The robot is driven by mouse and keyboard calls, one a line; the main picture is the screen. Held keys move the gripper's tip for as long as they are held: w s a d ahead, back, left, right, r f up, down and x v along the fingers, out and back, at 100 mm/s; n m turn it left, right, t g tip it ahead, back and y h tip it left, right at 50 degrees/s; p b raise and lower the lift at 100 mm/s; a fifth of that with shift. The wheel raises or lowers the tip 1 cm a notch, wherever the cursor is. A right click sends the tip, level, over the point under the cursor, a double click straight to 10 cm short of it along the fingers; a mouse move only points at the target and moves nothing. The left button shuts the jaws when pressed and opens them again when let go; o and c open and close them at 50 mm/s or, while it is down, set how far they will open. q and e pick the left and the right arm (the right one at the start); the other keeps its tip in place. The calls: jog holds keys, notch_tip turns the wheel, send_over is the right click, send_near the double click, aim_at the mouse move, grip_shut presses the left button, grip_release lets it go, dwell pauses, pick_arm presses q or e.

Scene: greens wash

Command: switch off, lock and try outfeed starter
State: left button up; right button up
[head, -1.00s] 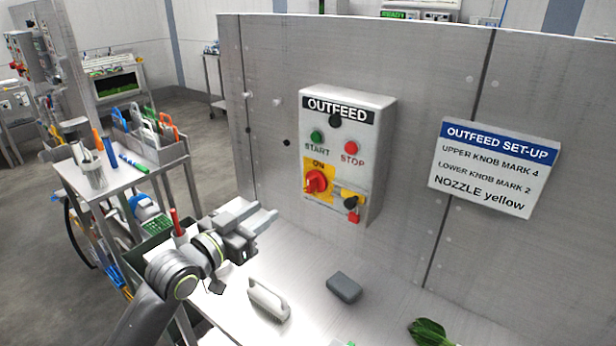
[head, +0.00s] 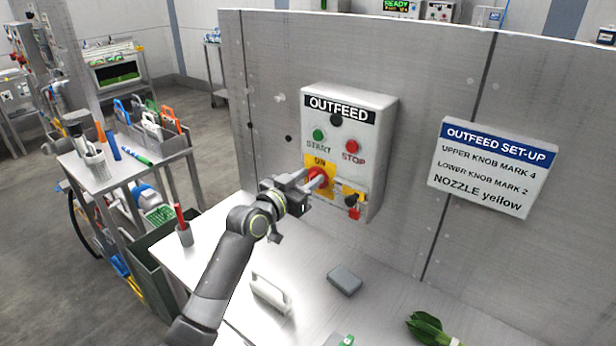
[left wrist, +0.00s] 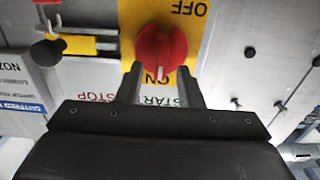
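The grey OUTFEED starter box (head: 384,125) is on the steel wall, with a green START button (head: 318,135) and a red STOP button (head: 351,146). Its red rotary switch (head: 319,176) sits on a yellow plate; in the left wrist view the switch (left wrist: 160,48) has its white mark toward ON. My left gripper (head: 312,184) is open at the switch, its fingertips (left wrist: 161,78) on either side of the handle's lower end; contact is unclear. Beside it are a yellow slide (left wrist: 82,44) with a black knob (left wrist: 46,53) and a red piece (head: 354,213). My right gripper is not in view.
A white-handled brush (head: 270,293), a grey block (head: 345,280) and leafy greens (head: 428,328) lie on the steel table. A grey cup (head: 185,236) holding a red item stands at its left edge. A set-up sign (head: 493,166) is right of the box.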

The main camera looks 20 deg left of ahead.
pick_arm(q)
jog(key=shift+w, duration=0.1)
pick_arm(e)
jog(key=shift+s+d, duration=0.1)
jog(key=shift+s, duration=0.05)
pick_arm(q)
grip_shut()
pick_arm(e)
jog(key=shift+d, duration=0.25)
